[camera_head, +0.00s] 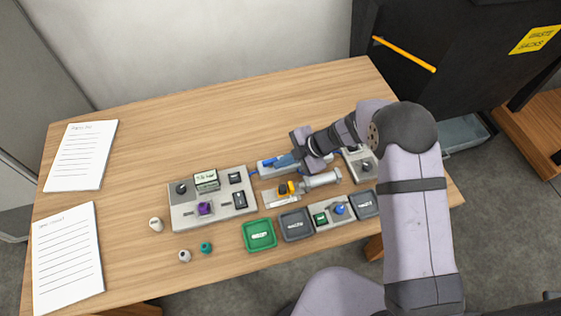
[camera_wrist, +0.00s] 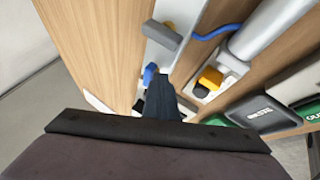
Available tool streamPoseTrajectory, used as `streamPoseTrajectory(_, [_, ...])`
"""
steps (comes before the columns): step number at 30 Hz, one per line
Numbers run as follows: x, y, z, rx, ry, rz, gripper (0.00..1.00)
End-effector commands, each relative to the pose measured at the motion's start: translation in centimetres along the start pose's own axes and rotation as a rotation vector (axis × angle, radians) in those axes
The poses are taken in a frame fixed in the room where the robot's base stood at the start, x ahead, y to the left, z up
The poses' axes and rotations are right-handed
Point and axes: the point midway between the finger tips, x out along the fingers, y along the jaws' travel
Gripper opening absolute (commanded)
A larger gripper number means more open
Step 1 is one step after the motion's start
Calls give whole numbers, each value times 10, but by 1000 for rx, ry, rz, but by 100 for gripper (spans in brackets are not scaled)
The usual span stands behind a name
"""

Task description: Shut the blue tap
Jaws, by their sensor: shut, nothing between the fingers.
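The blue tap handle (camera_head: 267,161) sits on a small light grey panel (camera_head: 264,171) near the middle of the table. In the wrist view the blue handle (camera_wrist: 150,73) shows just beyond my fingers, partly covered by them. My gripper (camera_head: 285,162) is shut and empty, pointing down just right of the blue handle. In the wrist view its dark fingertips (camera_wrist: 160,82) appear very close to the handle; I cannot tell whether they touch. How far the handle is turned is not clear.
A panel with a yellow-and-black knob (camera_head: 286,188) and a grey cylinder (camera_head: 318,181) lies just in front. A switch box (camera_head: 213,216) stands left. Green (camera_head: 259,235) and dark grey (camera_head: 295,225) trays lie nearer the front edge. The back of the table is clear.

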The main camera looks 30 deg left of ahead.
Motion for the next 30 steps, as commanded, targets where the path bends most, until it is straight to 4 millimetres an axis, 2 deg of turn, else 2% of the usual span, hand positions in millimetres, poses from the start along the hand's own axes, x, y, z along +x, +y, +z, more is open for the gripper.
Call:
streamPoseTrajectory(9, [-3,6,6,-36,18,-18,0])
streamPoseTrajectory(14, [0,11,12,-154,79,-78,0])
streamPoseTrajectory(30, [6,28,22,-145,75,-75,0])
